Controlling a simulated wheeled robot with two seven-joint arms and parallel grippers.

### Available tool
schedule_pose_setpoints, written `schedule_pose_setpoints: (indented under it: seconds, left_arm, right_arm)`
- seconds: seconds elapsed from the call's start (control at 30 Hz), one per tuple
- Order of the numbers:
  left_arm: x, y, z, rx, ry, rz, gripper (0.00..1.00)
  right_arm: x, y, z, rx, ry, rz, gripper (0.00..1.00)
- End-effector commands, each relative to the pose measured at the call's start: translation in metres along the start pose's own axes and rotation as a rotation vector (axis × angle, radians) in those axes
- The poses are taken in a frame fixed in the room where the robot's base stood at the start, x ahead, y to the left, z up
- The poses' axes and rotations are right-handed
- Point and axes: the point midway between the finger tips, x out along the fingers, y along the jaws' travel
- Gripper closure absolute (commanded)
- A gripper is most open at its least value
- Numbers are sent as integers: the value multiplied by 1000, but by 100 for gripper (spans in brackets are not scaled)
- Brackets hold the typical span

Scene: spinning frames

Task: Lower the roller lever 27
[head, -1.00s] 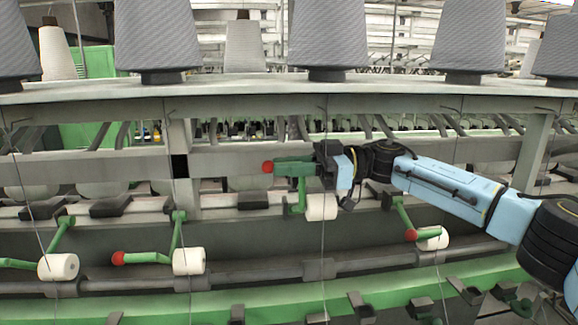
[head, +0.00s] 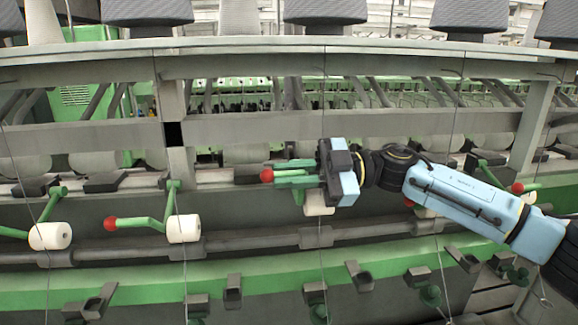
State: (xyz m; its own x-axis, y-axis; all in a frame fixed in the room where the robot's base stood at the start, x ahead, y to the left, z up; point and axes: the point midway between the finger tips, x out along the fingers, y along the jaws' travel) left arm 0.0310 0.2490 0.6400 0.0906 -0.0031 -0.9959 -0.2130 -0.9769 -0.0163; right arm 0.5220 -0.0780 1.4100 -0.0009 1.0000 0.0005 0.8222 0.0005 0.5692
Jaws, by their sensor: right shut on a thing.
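The roller lever in my grip is green with a red ball knob (head: 266,176) at its left end. Its white roller (head: 318,206) shows just below my right gripper (head: 293,173), partly hidden by it. My right gripper reaches in from the right and is shut on the lever, behind the red knob. The roller hangs above the long dark horizontal bar (head: 265,245); whether they touch is hard to tell. Much of the lever and its pivot is hidden by the gripper. No number is readable on it. My left gripper is not in view.
Neighbouring levers with white rollers stand at left (head: 184,228) and far left (head: 50,236); another is partly behind my right arm. Thin yarns run down in front. Grey bobbins (head: 326,10) line the shelf above. A green rail (head: 240,270) runs below.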

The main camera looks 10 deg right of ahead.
Motion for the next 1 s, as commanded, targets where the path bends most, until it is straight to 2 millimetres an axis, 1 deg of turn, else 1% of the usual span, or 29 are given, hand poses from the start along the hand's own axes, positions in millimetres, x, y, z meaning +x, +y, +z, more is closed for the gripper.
schedule_pose_setpoints:
  seconds: [0.2, 0.23, 0.37, 0.4, 0.67, 0.77, 0.87, 0.97, 1.0]
  left_arm:
    - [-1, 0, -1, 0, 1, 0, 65]
    - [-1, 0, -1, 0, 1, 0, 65]
    - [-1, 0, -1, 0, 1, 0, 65]
    - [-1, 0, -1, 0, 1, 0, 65]
    - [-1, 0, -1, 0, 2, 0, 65]
    - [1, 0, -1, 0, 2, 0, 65]
    - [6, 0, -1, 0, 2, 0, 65]
    - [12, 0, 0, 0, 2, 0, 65]
    - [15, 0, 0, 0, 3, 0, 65]
  right_arm:
    - [0, 2, -1, -6, -3, 1, 100]
    - [0, 2, -1, -6, -2, 1, 84]
    - [0, 2, -1, -4, -2, 1, 67]
    - [0, 2, -1, -3, -2, 1, 65]
    - [-1, 2, -1, -1, -1, 1, 65]
    - [-6, 1, 0, -1, -2, 2, 65]
    - [-18, 2, 1, -1, -3, 5, 65]
    - [-39, 1, 2, -1, -4, 5, 65]
    - [-48, 1, 2, -1, -6, 7, 65]
